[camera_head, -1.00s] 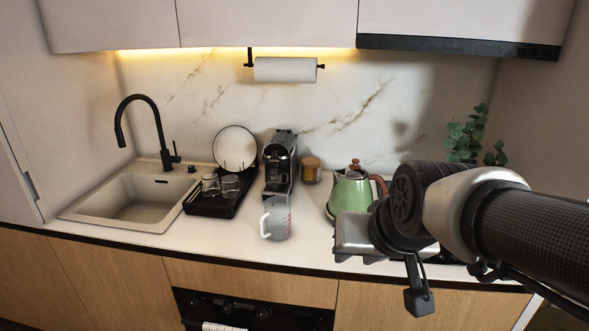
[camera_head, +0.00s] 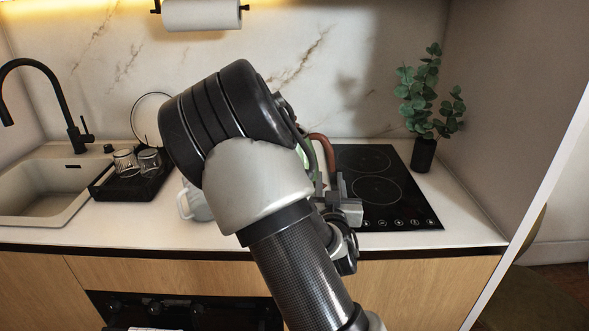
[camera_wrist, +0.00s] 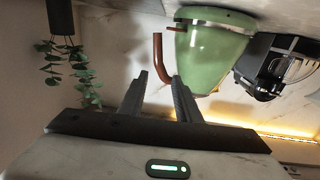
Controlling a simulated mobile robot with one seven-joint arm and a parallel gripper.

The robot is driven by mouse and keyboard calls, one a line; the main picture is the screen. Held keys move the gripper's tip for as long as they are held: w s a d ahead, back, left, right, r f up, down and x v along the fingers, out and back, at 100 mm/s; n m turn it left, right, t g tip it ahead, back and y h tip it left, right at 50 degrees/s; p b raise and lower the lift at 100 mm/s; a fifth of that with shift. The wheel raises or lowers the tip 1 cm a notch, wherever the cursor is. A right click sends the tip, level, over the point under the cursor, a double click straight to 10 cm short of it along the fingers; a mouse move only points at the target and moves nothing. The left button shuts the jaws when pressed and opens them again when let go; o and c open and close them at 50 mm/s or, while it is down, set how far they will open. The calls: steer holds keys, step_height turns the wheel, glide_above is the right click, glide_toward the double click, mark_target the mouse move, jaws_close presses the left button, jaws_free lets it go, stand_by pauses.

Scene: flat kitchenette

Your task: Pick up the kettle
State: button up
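The green kettle (camera_wrist: 208,58) shows upside down in the wrist view, with its brown handle (camera_wrist: 158,58) toward the fingers. In the head view my arm hides most of the kettle; the curved handle (camera_head: 323,148) shows past the arm. My gripper (camera_wrist: 159,75) is open, with a gap between its two dark fingers. In the head view my gripper (camera_head: 345,195) is at the kettle's right, low over the counter.
A black cooktop (camera_head: 375,185) lies right of the kettle, with a potted plant (camera_head: 424,150) behind. A dish rack (camera_head: 130,180) and sink (camera_head: 40,195) are left. A coffee machine (camera_wrist: 272,65) shows in the wrist view.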

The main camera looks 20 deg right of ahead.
mark_target(330, 154)
steer(key=x, duration=1)
steer(key=shift+w+d+f, duration=0.1)
steer(key=shift+w+d, duration=0.1)
steer(key=shift+w, duration=0.15)
steer(key=x, duration=0.4)
steer(key=shift+w+d+f, duration=0.15)
steer(key=shift+w+d, duration=0.1)
steer(key=shift+d, duration=0.05)
jaws_close()
steer(key=shift+r, duration=0.25)
